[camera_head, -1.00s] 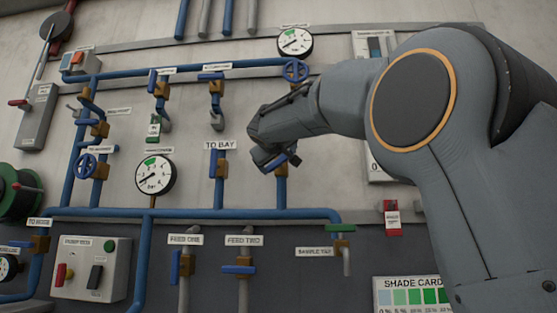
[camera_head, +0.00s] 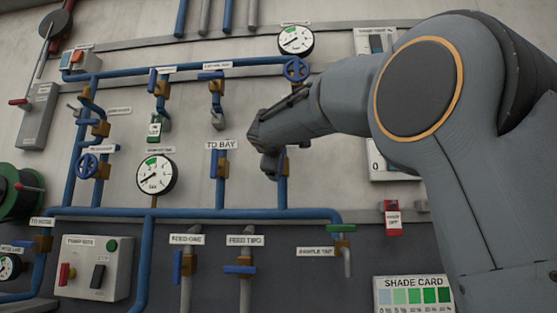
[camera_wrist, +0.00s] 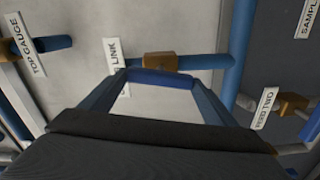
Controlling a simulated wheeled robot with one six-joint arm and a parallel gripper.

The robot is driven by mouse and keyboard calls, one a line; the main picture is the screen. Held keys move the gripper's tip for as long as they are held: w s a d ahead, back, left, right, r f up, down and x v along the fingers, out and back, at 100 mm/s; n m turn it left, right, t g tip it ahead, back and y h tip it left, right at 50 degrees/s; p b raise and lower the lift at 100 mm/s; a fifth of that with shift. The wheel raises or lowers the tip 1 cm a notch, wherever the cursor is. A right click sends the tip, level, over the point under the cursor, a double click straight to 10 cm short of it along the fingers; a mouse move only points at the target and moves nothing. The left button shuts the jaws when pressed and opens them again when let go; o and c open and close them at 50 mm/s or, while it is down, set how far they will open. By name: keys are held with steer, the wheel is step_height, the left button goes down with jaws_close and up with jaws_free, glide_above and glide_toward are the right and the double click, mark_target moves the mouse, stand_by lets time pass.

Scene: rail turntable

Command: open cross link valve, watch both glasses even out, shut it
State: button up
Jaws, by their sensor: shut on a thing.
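The cross link valve has a brass body (camera_wrist: 160,62) and a blue handle (camera_wrist: 160,80), at the top middle of the wrist view. A partly hidden tag (camera_wrist: 114,54) beside it reads "LINK". My gripper (camera_wrist: 158,84) is shut on the handle, one finger at each end. In the wrist view the handle looks roughly in line with its blue pipe. In the head view my gripper (camera_head: 270,166) covers the handle, and the pipe (camera_head: 283,190) shows below. A white scale panel (camera_head: 376,168) stands behind my arm, mostly hidden. I cannot make out levels in any glass.
Close left is the TO BAY valve (camera_head: 220,165); above is a blue handwheel (camera_head: 296,69) under a round gauge (camera_head: 295,40). The sample tap (camera_head: 342,230) and a red switch (camera_head: 393,219) sit lower right. A blue header pipe (camera_head: 190,213) runs below.

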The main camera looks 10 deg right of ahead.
stand_by(0.3)
steer(key=o, duration=1)
steer(key=shift+o, duration=0.2)
steer(key=b+v, duration=0.1)
steer(key=v, duration=0.7)
